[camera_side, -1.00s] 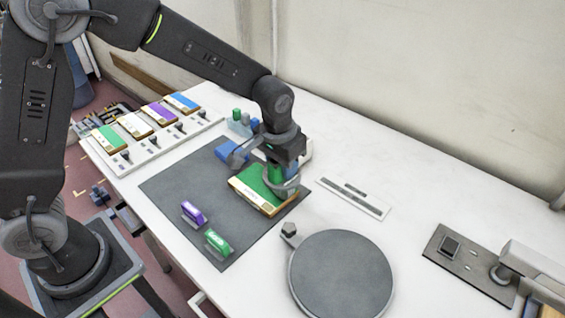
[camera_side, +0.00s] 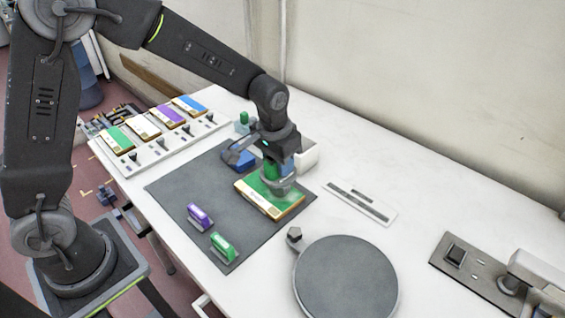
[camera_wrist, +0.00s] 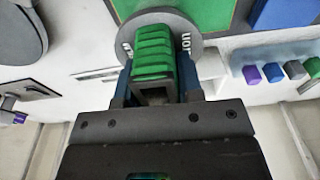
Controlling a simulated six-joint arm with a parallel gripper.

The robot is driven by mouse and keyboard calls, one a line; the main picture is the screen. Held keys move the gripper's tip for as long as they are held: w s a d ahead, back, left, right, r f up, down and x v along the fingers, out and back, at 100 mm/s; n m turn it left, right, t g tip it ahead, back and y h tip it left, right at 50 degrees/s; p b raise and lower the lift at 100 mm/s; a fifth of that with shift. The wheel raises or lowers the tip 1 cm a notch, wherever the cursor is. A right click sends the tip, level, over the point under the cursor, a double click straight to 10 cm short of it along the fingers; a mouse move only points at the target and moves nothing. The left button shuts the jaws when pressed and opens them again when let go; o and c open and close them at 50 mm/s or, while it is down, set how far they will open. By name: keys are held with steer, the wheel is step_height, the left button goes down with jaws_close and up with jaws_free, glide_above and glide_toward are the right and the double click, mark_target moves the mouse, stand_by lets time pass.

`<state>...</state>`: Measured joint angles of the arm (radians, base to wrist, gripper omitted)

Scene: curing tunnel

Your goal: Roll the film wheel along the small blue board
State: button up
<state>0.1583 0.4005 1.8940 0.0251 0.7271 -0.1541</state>
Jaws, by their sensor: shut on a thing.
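My gripper (camera_side: 279,165) is shut on the green ribbed handle of a grey wheel (camera_side: 281,186). The blue board (camera_wrist: 285,13) also shows at the wrist view's top right.
A dark mat (camera_side: 178,188) carries both boards, a purple tool (camera_side: 199,214) and a green tool (camera_side: 222,246). A white rack (camera_side: 160,150) of coloured panels stands left. A white box (camera_side: 306,158) is behind the gripper. A grey turntable (camera_side: 347,280) stands front right.

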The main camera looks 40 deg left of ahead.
steer(key=shift+a, duration=3.05)
steer(key=shift+w+a, duration=0.1)
steer(key=shift+a, duration=0.8)
steer(key=shift+r, duration=0.15)
step_height(320, 180, up, 7)
